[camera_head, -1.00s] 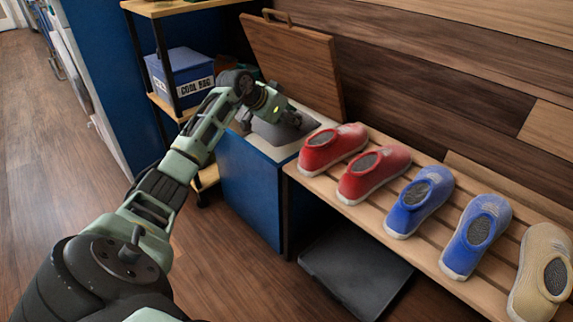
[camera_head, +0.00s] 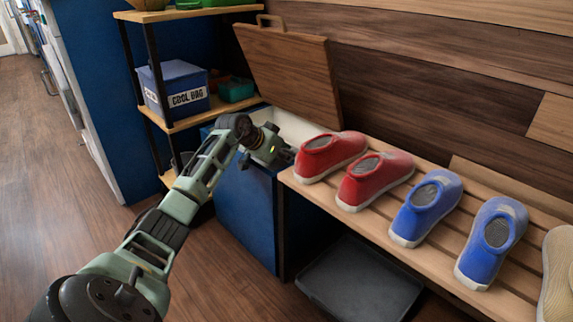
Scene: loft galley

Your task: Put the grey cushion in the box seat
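The box seat (camera_head: 245,215) is a blue box at the left end of the shoe bench. Its wooden lid (camera_head: 290,70) stands raised against the wall, and part of its pale inside shows. My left gripper (camera_head: 284,156) is at the box's front right rim, close to the nearest red shoe. Its fingertips are small and dark, so I cannot tell whether they are open or shut. No grey cushion is visible; the arm and the box's front wall hide much of the inside. My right gripper is out of view.
Red shoes (camera_head: 331,156) and blue shoes (camera_head: 426,207) stand on the slatted bench (camera_head: 400,247) right of the box. A dark tray (camera_head: 360,280) lies underneath. A shelf rack with a blue cool bag box (camera_head: 176,86) stands at left. Floor at left is clear.

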